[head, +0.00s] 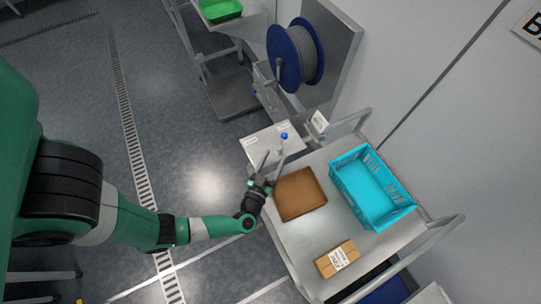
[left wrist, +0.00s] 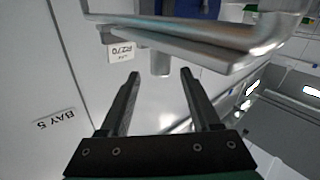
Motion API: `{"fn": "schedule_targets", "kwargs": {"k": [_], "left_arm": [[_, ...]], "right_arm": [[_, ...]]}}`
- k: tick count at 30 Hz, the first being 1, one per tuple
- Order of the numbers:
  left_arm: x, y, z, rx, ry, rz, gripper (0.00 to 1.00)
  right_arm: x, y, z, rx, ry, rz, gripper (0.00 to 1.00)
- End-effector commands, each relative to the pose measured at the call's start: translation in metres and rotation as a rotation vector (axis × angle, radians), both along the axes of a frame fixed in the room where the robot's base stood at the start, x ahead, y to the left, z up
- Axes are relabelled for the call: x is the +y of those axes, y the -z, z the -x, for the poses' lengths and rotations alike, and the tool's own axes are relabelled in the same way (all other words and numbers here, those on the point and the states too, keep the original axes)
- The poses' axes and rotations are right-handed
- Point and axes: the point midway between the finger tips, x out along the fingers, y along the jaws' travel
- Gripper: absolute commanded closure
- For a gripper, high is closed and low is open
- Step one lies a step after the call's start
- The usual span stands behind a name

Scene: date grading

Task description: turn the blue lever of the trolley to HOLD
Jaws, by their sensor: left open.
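The trolley (head: 318,258) is a grey metal cart at the right of the head view. A pale box (head: 259,141) stands at its far left end, with small markings too small to read. The blue lever knob (head: 284,135) shows on top of this box; which setting it points to cannot be told. My left gripper (head: 274,158) is open and empty, just in front of the box, its fingers pointing toward the knob without visibly holding it. In the left wrist view both fingers (left wrist: 160,80) stand apart with nothing between them. My right gripper is not in view.
A brown tray (head: 281,211), a turquoise crate (head: 349,188) and a cardboard box (head: 337,259) sit on the trolley. A blue cable reel (head: 284,58) stands behind. The left wrist view shows a metal rail (left wrist: 190,48) and a tag (left wrist: 121,53) near the fingers.

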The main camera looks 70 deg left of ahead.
Motion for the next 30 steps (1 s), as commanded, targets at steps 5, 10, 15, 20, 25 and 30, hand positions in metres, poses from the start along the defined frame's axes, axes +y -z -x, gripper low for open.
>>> {"fn": "schedule_targets", "kwargs": {"k": [5, 10, 15, 20, 25, 30], "left_arm": [[-0.02, 0.0, 0.016, 0.0, 0.005, 0.001, 0.36], [-0.024, 0.0, 0.021, -0.001, -0.001, 0.0, 0.36], [-0.023, 0.0, 0.021, -0.001, -0.002, 0.0, 0.36], [-0.023, 0.0, 0.021, -0.001, -0.001, 0.0, 0.36], [-0.023, 0.0, 0.021, -0.001, -0.001, 0.0, 0.36], [-0.022, -0.023, -0.008, -0.079, -0.027, 0.018, 0.36]], "right_arm": [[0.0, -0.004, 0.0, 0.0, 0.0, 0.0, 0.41], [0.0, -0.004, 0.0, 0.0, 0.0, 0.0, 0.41], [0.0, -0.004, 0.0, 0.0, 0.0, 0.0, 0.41], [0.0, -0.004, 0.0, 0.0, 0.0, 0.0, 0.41], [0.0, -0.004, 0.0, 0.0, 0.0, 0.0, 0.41], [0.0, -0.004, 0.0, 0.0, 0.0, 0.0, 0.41]]}}
